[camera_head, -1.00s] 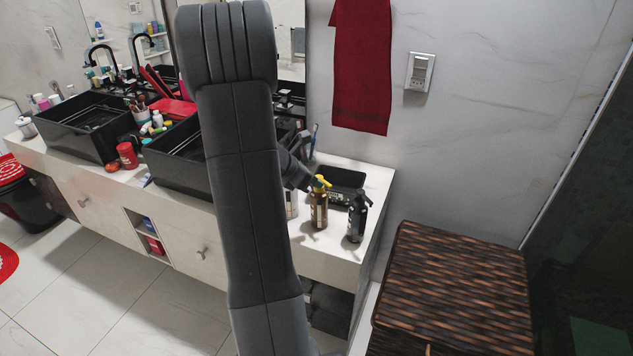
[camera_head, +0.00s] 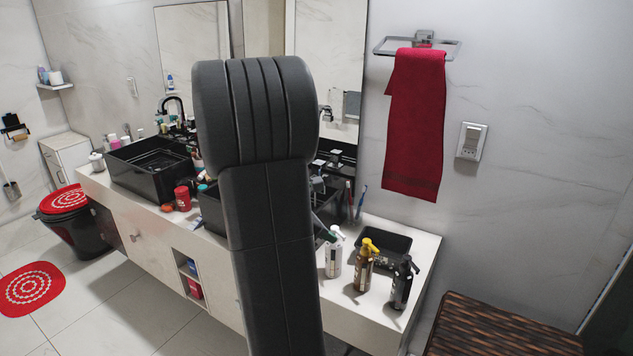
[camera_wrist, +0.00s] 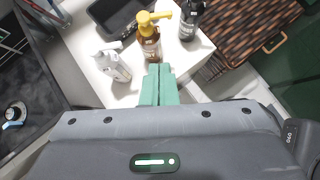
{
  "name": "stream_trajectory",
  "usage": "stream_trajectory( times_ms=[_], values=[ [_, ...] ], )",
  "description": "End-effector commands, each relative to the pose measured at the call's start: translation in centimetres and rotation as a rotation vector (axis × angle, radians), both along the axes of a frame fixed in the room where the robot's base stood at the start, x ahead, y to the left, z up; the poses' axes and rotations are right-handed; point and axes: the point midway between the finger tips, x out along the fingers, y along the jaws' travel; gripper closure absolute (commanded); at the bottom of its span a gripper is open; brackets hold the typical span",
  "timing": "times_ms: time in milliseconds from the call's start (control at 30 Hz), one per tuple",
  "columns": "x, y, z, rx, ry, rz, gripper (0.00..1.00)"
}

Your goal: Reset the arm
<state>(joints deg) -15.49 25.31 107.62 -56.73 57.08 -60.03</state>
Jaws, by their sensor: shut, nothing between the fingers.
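My arm (camera_head: 270,220) rises through the middle of the head view and hides part of the counter and the nearer sink. My gripper shows in the wrist view (camera_wrist: 158,82), with its green fingers together and nothing between them. In that view the fingers point toward a brown bottle with a yellow pump (camera_wrist: 149,45). A white bottle (camera_wrist: 112,66) is to the left of the fingers and a black bottle (camera_wrist: 190,22) is beyond them to the right. I cannot tell how far the fingertips are from the brown bottle. In the head view the gripper is mostly hidden behind my arm.
The white counter (camera_head: 145,235) carries two black vessel sinks, one at the left (camera_head: 150,165). The three bottles stand upright at its right end, beside a black tray (camera_head: 385,246). A woven brown basket (camera_head: 490,330) is at lower right. A red towel (camera_head: 415,125) hangs on the wall.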

Motion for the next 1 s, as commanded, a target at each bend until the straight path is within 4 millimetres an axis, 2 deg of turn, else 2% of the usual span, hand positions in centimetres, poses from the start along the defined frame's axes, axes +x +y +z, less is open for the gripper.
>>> stream_trajectory(
  times_ms=[333,800,1000],
  values=[
    [0.3,-0.7,-0.7,-0.002,0.000,-0.002,1.00],
    [3.0,-6.1,-6.7,-0.001,0.002,-0.004,1.00],
    [3.5,-7.4,-7.1,0.000,-0.001,0.002,1.00]
  ],
)
